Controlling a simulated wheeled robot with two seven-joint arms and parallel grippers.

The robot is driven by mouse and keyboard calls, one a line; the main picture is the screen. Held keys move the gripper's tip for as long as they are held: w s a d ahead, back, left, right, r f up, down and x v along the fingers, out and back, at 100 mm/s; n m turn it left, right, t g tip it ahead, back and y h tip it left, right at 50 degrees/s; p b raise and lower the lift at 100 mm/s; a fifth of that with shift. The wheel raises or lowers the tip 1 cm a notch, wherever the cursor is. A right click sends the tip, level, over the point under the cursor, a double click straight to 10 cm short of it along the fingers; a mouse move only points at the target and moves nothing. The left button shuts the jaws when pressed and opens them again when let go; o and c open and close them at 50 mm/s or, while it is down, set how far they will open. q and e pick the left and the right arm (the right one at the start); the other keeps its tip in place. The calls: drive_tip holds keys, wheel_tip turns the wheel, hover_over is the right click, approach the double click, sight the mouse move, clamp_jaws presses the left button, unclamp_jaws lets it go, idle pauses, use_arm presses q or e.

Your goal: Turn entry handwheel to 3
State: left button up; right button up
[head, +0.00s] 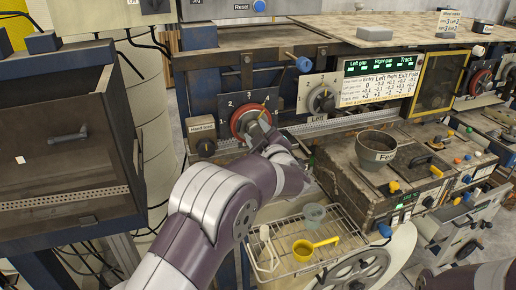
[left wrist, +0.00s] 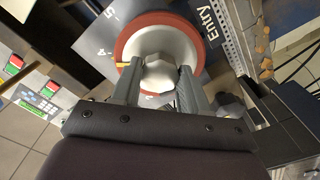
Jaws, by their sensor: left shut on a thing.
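The entry handwheel (head: 238,121) has a red rim and pale hub and sits on a dark numbered dial plate (head: 227,103) left of centre in the head view. In the left wrist view the wheel (left wrist: 126,43) fills the upper middle, beside an "Entry" label (left wrist: 208,22). My left gripper (head: 262,121) is at the wheel's front; in the left wrist view its two fingers (left wrist: 158,80) are shut on the faceted central knob (left wrist: 160,73). A small yellow mark (left wrist: 123,64) shows at the wheel's left. Its exact reading is unclear. My right gripper is out of view.
Right of the wheel stand another dial (head: 322,100) and the readout panel (head: 378,67). A blue-tipped lever (head: 303,64) juts out above.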

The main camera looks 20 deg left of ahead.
use_arm(q)
drive_tip(key=shift+n+b, duration=3.7)
drive_tip(key=shift+b, duration=0.65)
drive_tip(key=o, duration=1.1)
drive_tip(key=shift+c, duration=0.2)
drive_tip(key=b+v, duration=0.2)
drive_tip(key=v, duration=1)
drive_tip(key=shift+s+d+b, duration=0.2)
drive_tip(key=shift+s+b, duration=0.1)
drive_tip(key=shift+b, duration=0.1)
